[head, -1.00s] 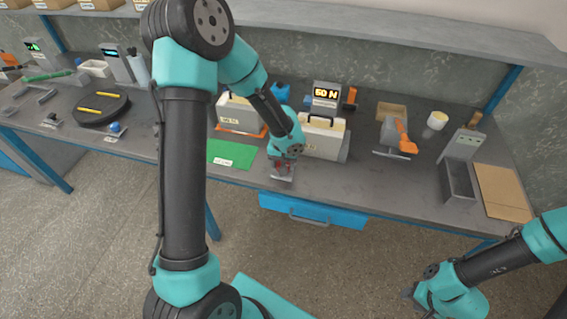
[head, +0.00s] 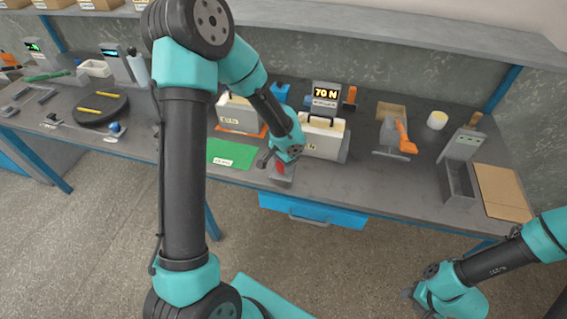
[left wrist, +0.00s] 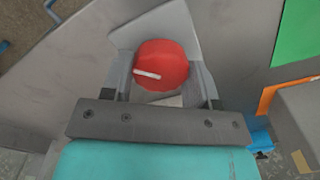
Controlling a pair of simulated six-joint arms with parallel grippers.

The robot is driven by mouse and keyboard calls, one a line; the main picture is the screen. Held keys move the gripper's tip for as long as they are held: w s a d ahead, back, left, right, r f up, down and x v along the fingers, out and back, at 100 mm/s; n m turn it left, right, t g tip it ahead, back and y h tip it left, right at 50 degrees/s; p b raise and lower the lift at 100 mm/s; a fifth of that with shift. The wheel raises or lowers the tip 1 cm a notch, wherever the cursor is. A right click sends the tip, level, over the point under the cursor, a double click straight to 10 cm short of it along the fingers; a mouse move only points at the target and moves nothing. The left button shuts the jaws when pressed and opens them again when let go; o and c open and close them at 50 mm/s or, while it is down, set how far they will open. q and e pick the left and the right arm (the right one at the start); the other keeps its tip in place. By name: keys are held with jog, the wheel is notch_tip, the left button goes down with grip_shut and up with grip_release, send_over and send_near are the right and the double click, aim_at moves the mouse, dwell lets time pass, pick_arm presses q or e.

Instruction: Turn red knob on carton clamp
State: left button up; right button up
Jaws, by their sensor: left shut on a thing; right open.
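The red knob (left wrist: 160,66) with a white mark line sits on a grey clamp base (left wrist: 127,38) in the left wrist view. The white mark points to the left and slightly up. My left gripper (left wrist: 164,88) has its fingers on either side of the knob and is shut on it. In the head view the knob (head: 280,167) shows partly below my left gripper (head: 277,161), near the table's front edge. A display (head: 325,94) behind reads 70 N. White cartons (head: 322,139) with dark handles stand behind the knob. My right gripper (head: 409,292) is open and empty, off the table's front.
A green mat (head: 228,153) lies left of the clamp. An orange-handled tool (head: 403,137) and a grey bin (head: 458,180) stand to the right. A blue drawer (head: 312,210) hangs under the table edge. The tabletop right of the cartons has free room.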

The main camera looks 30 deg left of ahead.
pick_arm(q)
jog(key=shift+w, duration=0.1)
dwell(0.4)
jog(key=o, duration=0.9)
notch_tip(320, 180, up, 18)
jog(key=shift+f, duration=0.25)
jog(key=shift+d+f, duration=0.1)
dwell(0.7)
